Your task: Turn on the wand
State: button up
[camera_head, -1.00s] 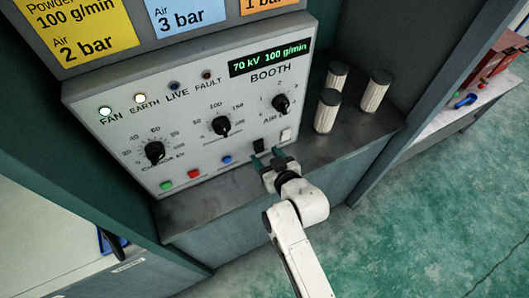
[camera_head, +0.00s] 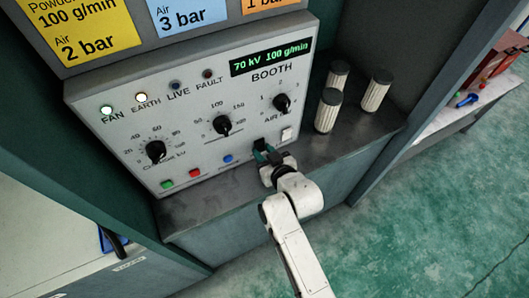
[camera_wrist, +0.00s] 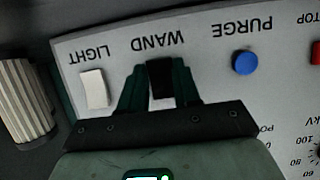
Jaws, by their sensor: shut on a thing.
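The wand switch is a small black rocker (camera_wrist: 160,80) under the upside-down WAND label in the wrist view. In the head view it sits low on the right of the booth panel (camera_head: 140,130), mostly behind my fingers. My gripper (camera_wrist: 158,88) has its dark green fingers on both sides of the switch and is shut on it. In the head view my gripper (camera_head: 266,155) is up against the panel face. The FAN lamp (camera_head: 107,111) and EARTH lamp (camera_head: 141,97) are lit; the LIVE lamp (camera_head: 175,85) looks dark.
The white LIGHT switch (camera_wrist: 95,89) is close beside one finger; the blue PURGE button (camera_wrist: 245,62) is on the other side. Panel knobs, including the AIR knob (camera_head: 282,103), are above. Several pale ribbed cylinders (camera_head: 328,110) stand on the ledge to the right.

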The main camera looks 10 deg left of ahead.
jog(key=c, duration=0.3)
jog(key=f+b, duration=0.1)
jog(key=b, duration=0.2)
jog(key=shift+t+y, duration=0.3)
jog(key=shift+t, duration=0.1)
jog(key=t+y+b, duration=0.1)
jog(key=b, duration=0.4)
jog(key=shift+f, duration=0.1)
jog(key=shift+t+b, duration=0.3)
jog(key=shift+b, duration=0.1)
jog(key=shift+r, duration=0.2)
jog(key=o, duration=1)
jog(key=shift+o, duration=0.2)
